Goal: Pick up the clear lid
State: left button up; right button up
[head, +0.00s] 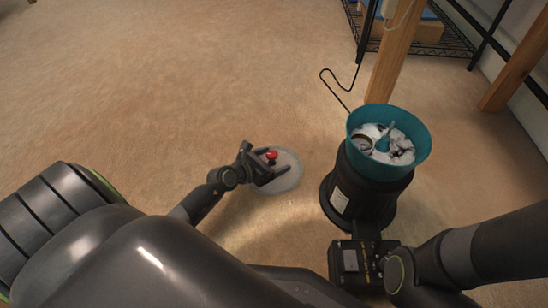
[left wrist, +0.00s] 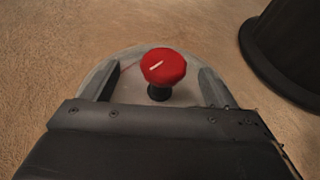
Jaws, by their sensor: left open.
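The clear lid (head: 287,182) is a round, see-through disc with a red knob (head: 271,155) on a short dark stem. It lies on the tan floor, left of the black machine. My left gripper (head: 264,164) is over the lid, its fingers open around the knob. In the left wrist view the red knob (left wrist: 163,66) stands between the two spread fingertips of my left gripper (left wrist: 158,82), apart from both. The lid's rim (left wrist: 105,65) shows behind the fingers. My right gripper (head: 358,262) is low beside the black machine; its fingertips cannot be made out.
A black machine (head: 368,200) with a teal bowl (head: 418,158) holding grey-white pieces stands right of the lid. Its dark base (left wrist: 285,55) is at the upper right of the left wrist view. A wooden post (head: 391,60) and wire shelf stand behind. The floor to the left is clear.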

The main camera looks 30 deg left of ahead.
pick_arm(q)
jog(key=shift+c, duration=0.2)
jog(key=shift+s, duration=0.15)
jog(key=c, duration=1.7)
